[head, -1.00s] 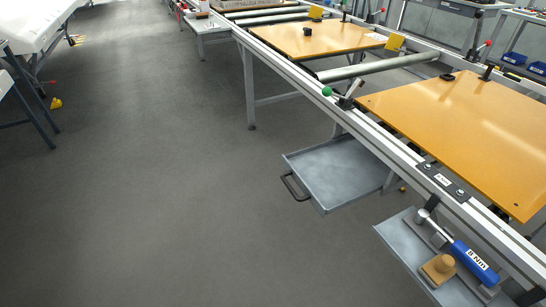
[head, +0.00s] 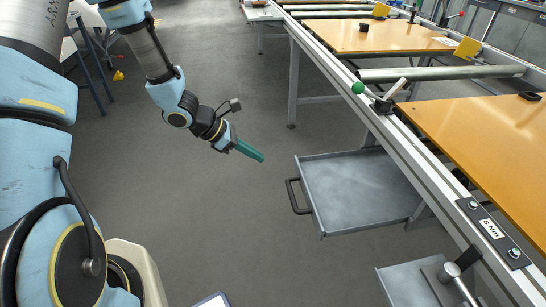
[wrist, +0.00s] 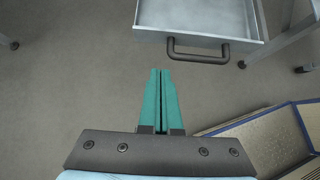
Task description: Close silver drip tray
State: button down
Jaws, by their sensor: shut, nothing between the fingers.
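The silver drip tray (head: 355,185) is a shallow grey metal drawer pulled out from under the bench rail. Its black bar handle (head: 296,195) is on its left end, over the open floor. My gripper (head: 260,157), with green fingers, is shut and empty, to the left of the tray and apart from it. In the wrist view the shut fingers (wrist: 161,75) point towards the tray front (wrist: 200,20), and the black handle (wrist: 198,58) lies a little ahead and right of the tips, not touching them.
A box-like thing with a blue edge (wrist: 265,125) lies right of the fingers in the wrist view. A lower grey shelf (head: 415,283) with a tool stands front right. The long rail (head: 430,165) and orange boards (head: 490,125) are above the tray.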

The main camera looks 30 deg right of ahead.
jog(key=shift+s+d+r+p+x, duration=0.1)
jog(key=shift+d+r+x, duration=0.2)
jog(key=shift+x, duration=1.55)
jog(key=shift+s+d+r+p+x, duration=0.15)
jog(key=shift+d+r+x, duration=0.2)
jog(key=shift+x, duration=1.45)
jog(key=shift+s+d+r+p+x, duration=0.1)
jog(key=shift+d+r+x, duration=0.15)
jog(key=shift+x, duration=1.6)
jog(key=shift+s+d, duration=0.1)
jog(key=shift+d, duration=0.1)
send_over(360, 167)
jog(key=shift+r+b, duration=0.15)
jog(key=shift+b, duration=0.15)
jog(key=shift+s+d, duration=0.15)
jog(key=shift+d, duration=0.1)
